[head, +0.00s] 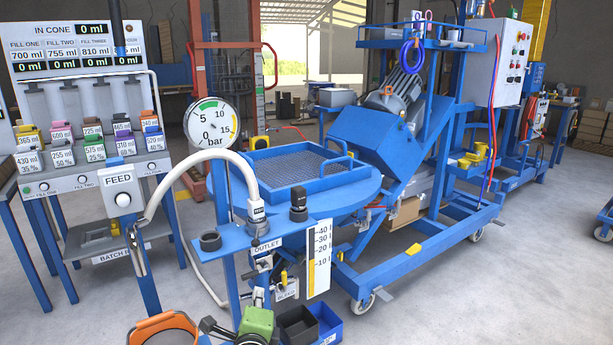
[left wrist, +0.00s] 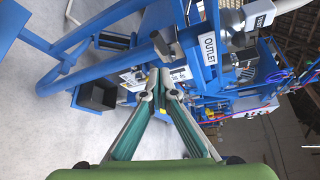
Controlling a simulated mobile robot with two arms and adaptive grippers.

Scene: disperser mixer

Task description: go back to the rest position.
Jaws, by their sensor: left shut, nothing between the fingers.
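My left gripper (head: 257,318) shows low in the head view by its green body, in front of the blue outlet stand. In the left wrist view its two fingers (left wrist: 160,84) meet at the tips, shut with nothing between them. The stand's OUTLET label (head: 266,246) is above the gripper in the head view. The label also shows in the left wrist view (left wrist: 208,48), up and right of the fingertips. My right gripper is in neither view.
A black bin (head: 298,325) and a blue bin (head: 326,322) stand just right of my left gripper. An orange-rimmed thing (head: 163,324) is cut off at the bottom left. A white hose (head: 190,168) runs to the stand. The floor at the right front is clear.

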